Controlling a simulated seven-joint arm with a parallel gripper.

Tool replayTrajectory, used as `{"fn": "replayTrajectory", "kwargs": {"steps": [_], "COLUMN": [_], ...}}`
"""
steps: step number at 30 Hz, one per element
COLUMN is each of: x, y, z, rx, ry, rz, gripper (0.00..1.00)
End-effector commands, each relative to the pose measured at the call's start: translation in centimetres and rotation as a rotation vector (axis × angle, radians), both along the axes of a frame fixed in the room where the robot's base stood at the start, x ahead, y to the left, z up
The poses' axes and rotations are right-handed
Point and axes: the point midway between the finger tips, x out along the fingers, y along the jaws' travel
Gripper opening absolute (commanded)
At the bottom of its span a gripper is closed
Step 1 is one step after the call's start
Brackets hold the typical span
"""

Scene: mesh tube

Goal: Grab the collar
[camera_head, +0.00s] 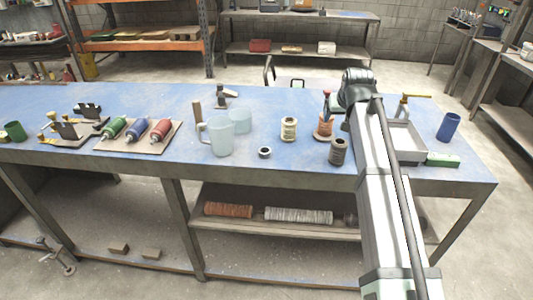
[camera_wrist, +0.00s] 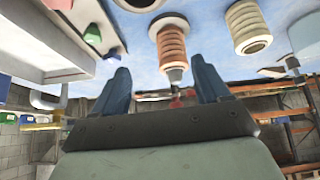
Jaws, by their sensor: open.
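A small dark ring (camera_head: 264,152), which looks like the collar, lies flat on the blue bench in the head view, right of the clear mug (camera_head: 221,139). I cannot pick the ring out in the wrist view. My gripper (camera_wrist: 160,82) shows two blue fingers spread apart in the wrist view, with nothing held between them. A copper-coloured ribbed spool (camera_wrist: 172,48) stands beyond the fingertips. In the head view my arm hides the fingers; its wrist end is right of the copper-coloured spool (camera_head: 324,127), well right of the ring.
A pale spool (camera_head: 289,129) and a dark spool (camera_head: 338,151) stand between the ring and my arm. A grey tray (camera_head: 407,157), green box (camera_head: 442,160) and blue cylinder (camera_head: 448,127) are at right. The bench around the ring is clear.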

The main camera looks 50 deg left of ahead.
Motion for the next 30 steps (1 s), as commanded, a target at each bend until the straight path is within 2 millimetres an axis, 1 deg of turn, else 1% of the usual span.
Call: {"fn": "replayTrajectory", "kwargs": {"steps": [1,2,3,5,6,9,12,13,16,20,23,30], "x": [-2.7,-4.2,-6.1,-9.0,-10.8,-14.8,-17.8,-18.5,-20.1,-20.7,-20.5,-19.9], "y": [1.8,2.7,3.8,5.2,6.0,7.6,8.6,8.8,9.2,9.6,10.0,11.4], "z": [0.3,0.5,0.6,0.8,0.9,1.3,1.5,1.6,1.7,1.2,-0.1,-3.9], "rx": [-0.016,-0.026,-0.04,-0.062,-0.078,-0.112,-0.139,-0.145,-0.16,-0.167,-0.169,-0.168], "ry": [0.013,0.022,0.036,0.052,0.064,0.087,0.105,0.107,0.117,0.122,0.124,0.123], "rz": [0.044,0.067,0.098,0.141,0.169,0.229,0.274,0.283,0.306,0.317,0.317,0.316], "gripper": [0.75,0.75,0.75,0.75,0.75,0.75,0.75,0.75,0.75,0.75,0.75,0.75]}}
